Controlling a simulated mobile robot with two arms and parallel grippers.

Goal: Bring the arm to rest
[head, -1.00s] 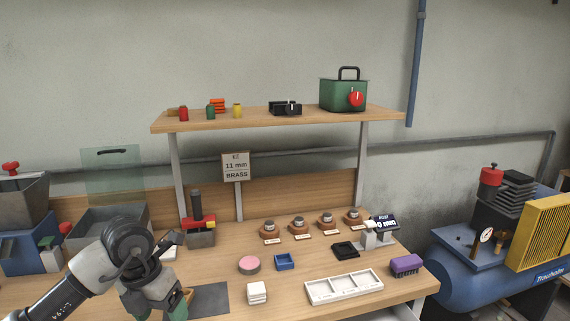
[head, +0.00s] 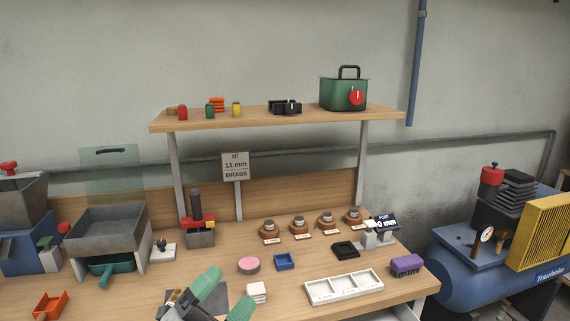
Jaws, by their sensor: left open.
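My left gripper (head: 224,296) shows at the bottom edge of the head view, left of centre. Its two green fingers point up and to the right, spread apart with nothing seen between them. It is in front of a dark grey mat (head: 214,288) on the bench, and it hides part of that mat. The rest of my left arm is mostly below the picture. My right gripper is not in view.
The wooden bench (head: 330,262) holds a white stack (head: 257,291) close right of the gripper, a pink-topped disc (head: 248,264), a blue tray (head: 284,261) and a white compartment tray (head: 343,287). An orange scoop-like tray (head: 50,304) lies at left.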

